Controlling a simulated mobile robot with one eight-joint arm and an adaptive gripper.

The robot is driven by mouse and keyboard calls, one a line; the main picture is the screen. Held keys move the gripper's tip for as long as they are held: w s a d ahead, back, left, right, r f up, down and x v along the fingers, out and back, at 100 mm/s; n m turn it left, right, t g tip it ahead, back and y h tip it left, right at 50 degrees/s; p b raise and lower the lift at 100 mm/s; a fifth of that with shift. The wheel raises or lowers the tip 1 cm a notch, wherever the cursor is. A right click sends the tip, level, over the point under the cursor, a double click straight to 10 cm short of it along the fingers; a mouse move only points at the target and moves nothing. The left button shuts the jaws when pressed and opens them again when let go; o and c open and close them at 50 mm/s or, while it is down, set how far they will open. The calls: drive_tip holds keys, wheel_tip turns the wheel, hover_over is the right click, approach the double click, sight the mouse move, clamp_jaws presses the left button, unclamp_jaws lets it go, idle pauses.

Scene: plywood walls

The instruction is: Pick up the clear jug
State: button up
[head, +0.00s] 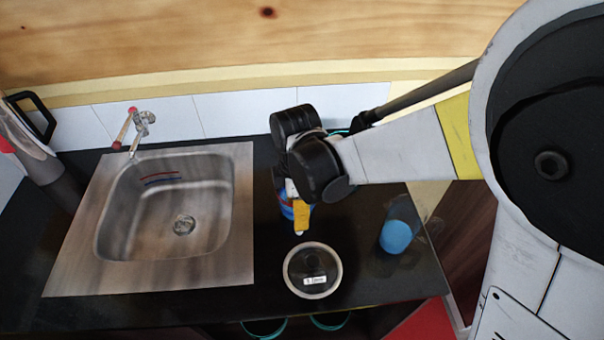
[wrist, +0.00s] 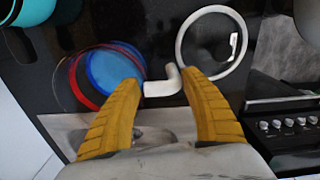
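My gripper (wrist: 160,79) has its two yellow fingers spread apart, and in the head view (head: 301,217) it points down over the counter. A round blue and red thing with faint see-through edges (wrist: 112,72) lies beyond the left finger; it looks like the clear jug. A bent white piece (wrist: 160,86), likely its handle, shows between the fingertips; I cannot tell whether they touch it. In the head view only a blue and red part of the jug (head: 287,208) shows beside the finger; my arm hides the rest.
A round dish with a pale rim (head: 312,270) sits close in front of my gripper. A blue cup (head: 396,236) stands to the right. The sink (head: 180,215) is left, with a grey kettle-like vessel (head: 32,150) beyond it. Black counter edges the front.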

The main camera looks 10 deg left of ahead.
drive_tip(key=c, duration=0.7)
drive_tip(key=shift+r, duration=0.15)
